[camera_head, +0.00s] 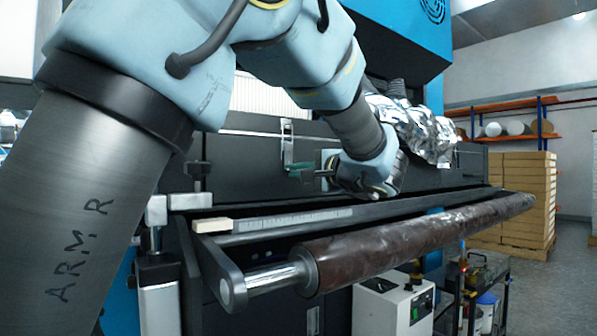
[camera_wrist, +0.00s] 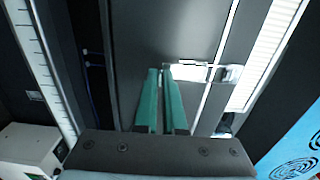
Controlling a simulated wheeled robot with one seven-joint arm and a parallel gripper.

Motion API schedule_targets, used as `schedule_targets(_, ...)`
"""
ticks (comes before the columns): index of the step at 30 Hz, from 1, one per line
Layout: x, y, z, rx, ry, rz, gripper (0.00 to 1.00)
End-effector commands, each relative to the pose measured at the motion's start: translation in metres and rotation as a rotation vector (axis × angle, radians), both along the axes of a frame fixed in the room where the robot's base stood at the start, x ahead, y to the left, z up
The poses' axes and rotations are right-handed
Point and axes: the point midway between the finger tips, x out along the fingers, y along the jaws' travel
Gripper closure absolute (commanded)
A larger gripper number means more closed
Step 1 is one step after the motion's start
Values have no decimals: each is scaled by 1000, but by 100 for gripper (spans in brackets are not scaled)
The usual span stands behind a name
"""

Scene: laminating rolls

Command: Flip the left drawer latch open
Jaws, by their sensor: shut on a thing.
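The left drawer latch (camera_head: 287,142) is a narrow upright metal piece on the dark front panel of the machine, left of centre in the head view. In the wrist view the latch (camera_wrist: 192,72) is a bright metal lever lying across the panel, reaching right to a small catch. My gripper (camera_head: 298,170) has green fingers and comes from the right to the latch's lower end. In the wrist view my gripper (camera_wrist: 163,72) has its fingertips close together at the lever's left end, shut on it. The fingertips hide that end of the lever.
A long dark roller (camera_head: 410,243) runs across below the latch, with a ruled bar (camera_head: 290,220) behind it. Foil-wrapped ducting (camera_head: 425,132) is right of my wrist. A white control box (camera_head: 392,308) stands below the roller. Stacked cartons (camera_head: 515,195) stand far right.

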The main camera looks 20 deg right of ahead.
Motion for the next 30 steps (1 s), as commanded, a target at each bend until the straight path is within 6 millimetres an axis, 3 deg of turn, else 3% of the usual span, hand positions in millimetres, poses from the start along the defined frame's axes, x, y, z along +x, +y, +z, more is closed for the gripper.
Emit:
schedule_targets(11,-10,-2,17,-39,183,1,100)
schedule_targets(30,-28,-5,60,-149,756,4,100)
